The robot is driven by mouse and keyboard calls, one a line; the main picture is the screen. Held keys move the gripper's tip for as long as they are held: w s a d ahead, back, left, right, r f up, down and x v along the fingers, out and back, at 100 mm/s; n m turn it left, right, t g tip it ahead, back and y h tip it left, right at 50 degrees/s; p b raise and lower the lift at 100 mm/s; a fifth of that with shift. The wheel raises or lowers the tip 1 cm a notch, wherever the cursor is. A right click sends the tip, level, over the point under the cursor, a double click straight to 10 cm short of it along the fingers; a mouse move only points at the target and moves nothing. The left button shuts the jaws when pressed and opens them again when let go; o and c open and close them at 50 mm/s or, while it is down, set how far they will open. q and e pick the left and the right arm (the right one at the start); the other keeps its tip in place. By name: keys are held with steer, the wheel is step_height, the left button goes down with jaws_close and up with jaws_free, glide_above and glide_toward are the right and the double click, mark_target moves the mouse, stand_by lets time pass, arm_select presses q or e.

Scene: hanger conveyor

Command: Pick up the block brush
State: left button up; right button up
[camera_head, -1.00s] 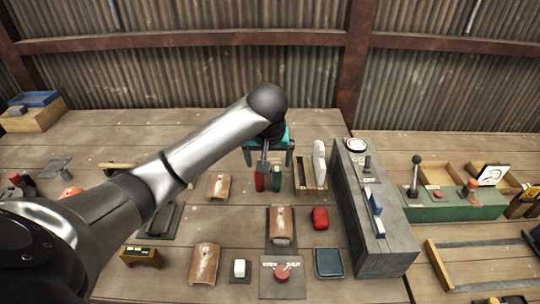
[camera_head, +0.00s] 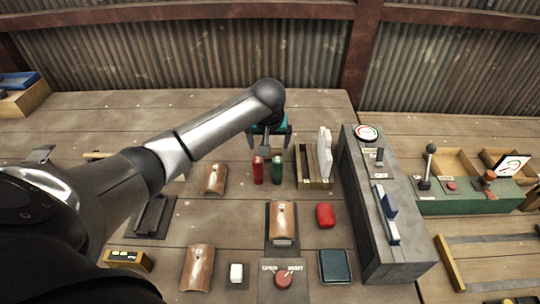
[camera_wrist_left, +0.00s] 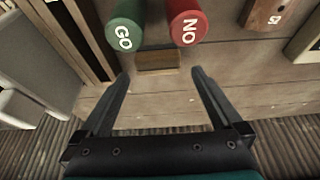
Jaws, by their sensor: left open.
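I cannot pick out the block brush with certainty. A small plain wooden block (camera_wrist_left: 158,60) lies beyond my left fingertips in the left wrist view, against the feet of the green GO cylinder (camera_wrist_left: 124,33) and red NO cylinder (camera_wrist_left: 186,28). I cannot tell whether it has bristles. My left gripper (camera_head: 269,147) is open and empty, behind the red cylinder (camera_head: 258,170) and green cylinder (camera_head: 277,170) in the head view. In the left wrist view its fingers (camera_wrist_left: 160,80) point toward the block without holding it. My right gripper is not in view.
A wooden rack (camera_head: 315,183) with upright pale pieces stands just right of the gripper. A long grey console (camera_head: 365,220) rises beyond it. Curved brown pieces (camera_head: 215,179) and a red case (camera_head: 325,215) lie toward the front. The bench behind the gripper is clear.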

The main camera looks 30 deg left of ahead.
arm_select(q)
steer(key=shift+w+a+f, duration=0.1)
steer(key=shift+w+f, duration=0.25)
steer(key=shift+f, duration=0.3)
steer(key=shift+w+b+x, duration=0.15)
steer(key=shift+b+x, duration=0.25)
steer(key=shift+x, duration=0.75)
steer(key=shift+w+b+x, duration=0.15)
steer(key=shift+b+x, duration=0.2)
steer(key=shift+x, duration=0.8)
steer(key=shift+a+r, duration=0.1)
steer(key=shift+r, duration=0.05)
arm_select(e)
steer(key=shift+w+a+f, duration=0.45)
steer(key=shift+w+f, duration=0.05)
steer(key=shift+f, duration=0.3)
arm_select(q)
steer(key=c, duration=1.1)
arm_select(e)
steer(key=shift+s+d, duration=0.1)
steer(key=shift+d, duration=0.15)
arm_select(q)
steer(key=shift+r, duration=0.15)
step_height(320, 180, up, 20)
steer(key=p, duration=0.2)
steer(key=shift+p, duration=0.4)
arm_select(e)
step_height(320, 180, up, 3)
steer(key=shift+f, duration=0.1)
